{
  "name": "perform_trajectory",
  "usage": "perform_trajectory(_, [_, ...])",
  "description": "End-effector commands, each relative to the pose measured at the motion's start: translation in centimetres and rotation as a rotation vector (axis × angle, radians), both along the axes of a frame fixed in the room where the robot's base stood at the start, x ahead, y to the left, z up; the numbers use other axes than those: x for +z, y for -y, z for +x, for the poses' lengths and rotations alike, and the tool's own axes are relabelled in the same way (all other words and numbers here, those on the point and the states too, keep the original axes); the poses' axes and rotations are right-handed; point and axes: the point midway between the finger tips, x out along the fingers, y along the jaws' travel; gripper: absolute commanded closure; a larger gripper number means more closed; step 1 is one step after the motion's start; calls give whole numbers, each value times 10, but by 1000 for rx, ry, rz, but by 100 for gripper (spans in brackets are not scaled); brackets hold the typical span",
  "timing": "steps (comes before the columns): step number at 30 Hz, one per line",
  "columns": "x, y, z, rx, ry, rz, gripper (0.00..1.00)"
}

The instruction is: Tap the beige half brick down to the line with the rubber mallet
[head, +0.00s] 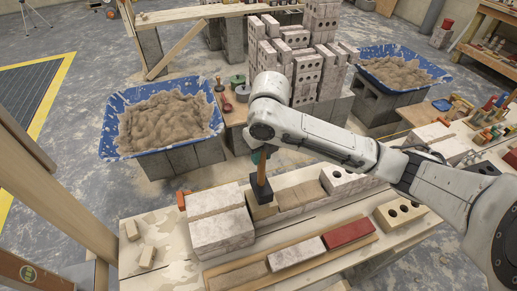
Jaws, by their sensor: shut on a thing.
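My gripper (259,156) is shut on the upright handle of the rubber mallet (261,177), and the jaws are partly hidden by my arm. The mallet's black head (263,195) is at the bottom, over the brick row. A beige half brick (264,211) appears directly below the head; I cannot tell whether they touch. Pale bricks (222,232) stand stacked to its left. More tan bricks (289,199) continue the row to its right. I cannot make out the string line clearly; a small orange block (181,200) sits at the row's left end.
A wooden board (327,263) in front carries tan, whitish and red bricks. A brick with holes (401,213) lies at the right. Blue mortar tubs (108,139) (436,73) stand behind on blocks, with a tall brick stack (308,72) between them. Timber posts (66,177) rise at left.

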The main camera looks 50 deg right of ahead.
Motion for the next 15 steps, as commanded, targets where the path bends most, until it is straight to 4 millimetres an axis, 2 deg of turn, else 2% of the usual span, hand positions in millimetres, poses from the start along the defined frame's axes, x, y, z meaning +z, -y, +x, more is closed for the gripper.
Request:
perform_trajectory(10, [-1, 0, 0, 0, 2, -1, 100])
perform_trajectory(15, [-22, 1, 0, 0, 1, -1, 100])
